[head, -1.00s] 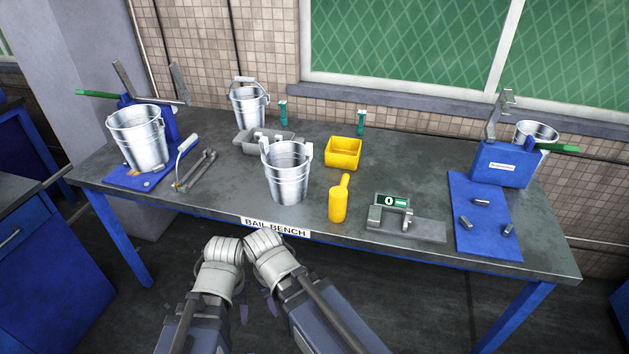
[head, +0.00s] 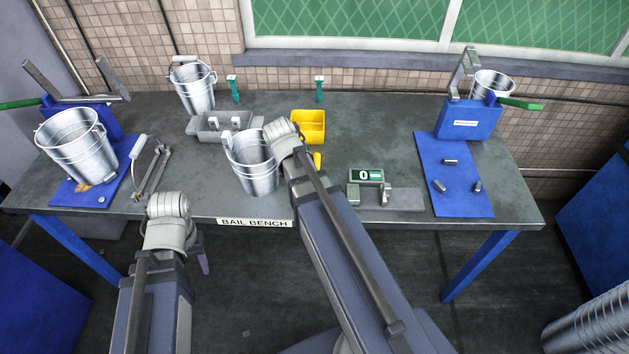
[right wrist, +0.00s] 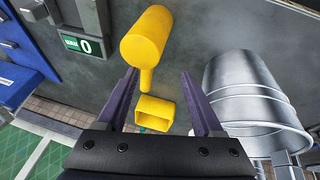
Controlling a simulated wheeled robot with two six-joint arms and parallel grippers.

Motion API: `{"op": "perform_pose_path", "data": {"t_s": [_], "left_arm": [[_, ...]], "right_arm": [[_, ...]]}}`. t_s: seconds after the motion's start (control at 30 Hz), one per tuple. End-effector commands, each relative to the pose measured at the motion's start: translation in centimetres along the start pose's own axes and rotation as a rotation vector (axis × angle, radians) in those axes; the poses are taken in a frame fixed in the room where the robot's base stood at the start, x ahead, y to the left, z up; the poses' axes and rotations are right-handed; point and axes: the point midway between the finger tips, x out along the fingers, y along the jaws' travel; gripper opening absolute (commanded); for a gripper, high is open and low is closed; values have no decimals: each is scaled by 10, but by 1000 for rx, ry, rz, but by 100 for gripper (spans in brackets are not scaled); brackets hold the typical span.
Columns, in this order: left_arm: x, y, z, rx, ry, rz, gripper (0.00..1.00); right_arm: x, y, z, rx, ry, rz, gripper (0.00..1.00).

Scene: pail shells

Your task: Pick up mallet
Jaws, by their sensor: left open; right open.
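The yellow mallet lies on the bench; in the head view only a small yellow part (head: 317,160) shows beside my right forearm. In the right wrist view the mallet (right wrist: 148,40) shows its round head, with the handle pointing toward the yellow bin. My right gripper (right wrist: 158,80) is open and empty, its two purple fingers on either side of the handle in the picture, apart from it. In the head view the right gripper is hidden behind its arm. My left gripper (head: 203,258) is mostly hidden, with a purple finger showing in front of the bench edge.
A metal pail (head: 252,172) stands close left of my right wrist. The yellow bin (head: 309,127) is behind it. A scale (head: 400,198) reading 0 sits right, then a blue mat (head: 455,200) with small parts. A grey tray (head: 212,125) is behind the pail.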

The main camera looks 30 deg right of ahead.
Motion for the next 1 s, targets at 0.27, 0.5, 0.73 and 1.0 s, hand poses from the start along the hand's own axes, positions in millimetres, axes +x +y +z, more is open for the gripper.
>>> {"op": "perform_pose_path", "data": {"t_s": [0.27,0.5,0.73,1.0], "left_arm": [[-6,-1,0,0,0,0,50],[11,1,-1,-1,0,0,50],[41,4,-2,-1,0,0,50],[49,5,-3,-1,0,0,50]], "right_arm": [[1,20,-16,61,24,19,68],[19,19,-15,59,23,19,68],[52,19,-15,59,22,19,68],[61,21,-17,57,22,19,68]]}}
